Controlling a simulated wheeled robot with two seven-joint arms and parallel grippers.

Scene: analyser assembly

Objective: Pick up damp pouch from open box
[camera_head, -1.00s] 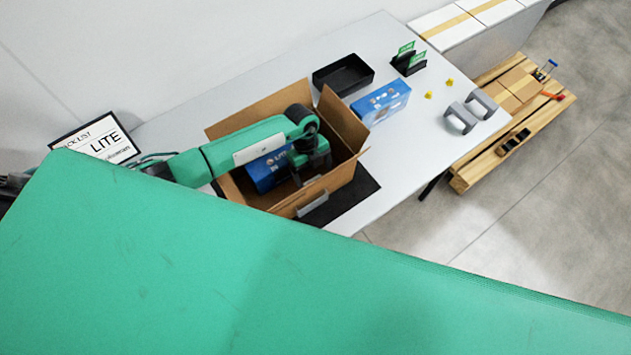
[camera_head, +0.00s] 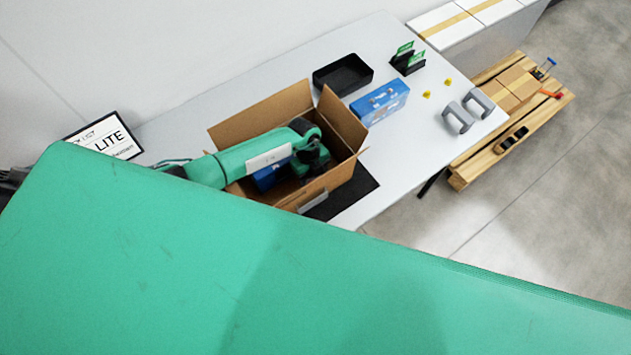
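The open box (camera_head: 262,110) is brown cardboard with its flaps up and stands on the table. My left arm reaches into it from the left, with its wrist inside the box walls. The fingertips of my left gripper are hidden down in the box, so I cannot see whether they are open or shut. A blue package (camera_head: 268,178) shows in the box, partly covered by my arm. I cannot make out a damp pouch. My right gripper is not in view.
On the grey table (camera_head: 235,98) are a black tray (camera_head: 343,74), a blue-and-white box (camera_head: 380,102), a black holder with green cards (camera_head: 408,62), two yellow pieces and grey handles (camera_head: 468,110). A large green surface fills the foreground. A wooden pallet (camera_head: 480,165) stands at right.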

